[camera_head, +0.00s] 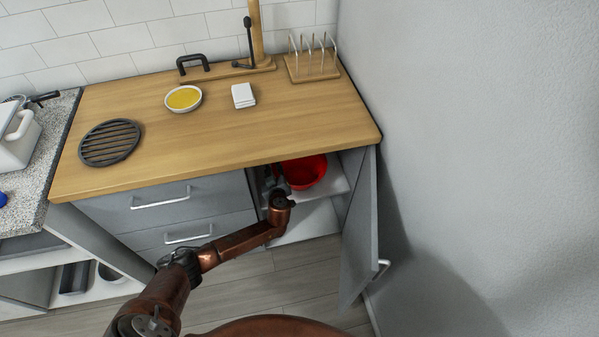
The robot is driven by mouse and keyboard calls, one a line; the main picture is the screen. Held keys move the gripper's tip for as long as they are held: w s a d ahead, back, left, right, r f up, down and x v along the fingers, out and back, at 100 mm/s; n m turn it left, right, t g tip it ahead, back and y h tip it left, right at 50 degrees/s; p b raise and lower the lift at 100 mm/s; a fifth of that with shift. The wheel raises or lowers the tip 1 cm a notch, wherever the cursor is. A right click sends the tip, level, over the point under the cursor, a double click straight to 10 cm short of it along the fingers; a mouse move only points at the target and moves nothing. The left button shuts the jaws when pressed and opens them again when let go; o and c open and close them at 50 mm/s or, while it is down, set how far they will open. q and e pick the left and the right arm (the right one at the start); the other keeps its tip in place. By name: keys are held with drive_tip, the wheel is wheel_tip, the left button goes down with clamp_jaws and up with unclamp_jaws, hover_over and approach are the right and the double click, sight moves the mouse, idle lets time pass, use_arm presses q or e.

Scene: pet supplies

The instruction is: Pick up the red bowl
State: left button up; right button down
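The red bowl (306,171) sits on the upper shelf inside the open cabinet under the wooden counter. Its back part is hidden by the counter edge. My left arm reaches in from the lower left, and my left gripper (274,178) is at the cabinet opening, just left of the bowl. The gripper is small, dark and partly hidden by the counter edge, so I cannot tell whether its fingers are open or touch the bowl. My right gripper is not in view.
The cabinet door (362,230) stands open on the right, near the grey wall (470,150). The counter (215,145) overhangs the shelf. A yellow-filled bowl (183,98), a white block (243,95), a round black grate (110,142) and a rack (313,62) stand on top. Drawers (160,200) are left.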

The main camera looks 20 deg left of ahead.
use_arm(q)
drive_tip(key=shift+c, duration=0.4)
clamp_jaws()
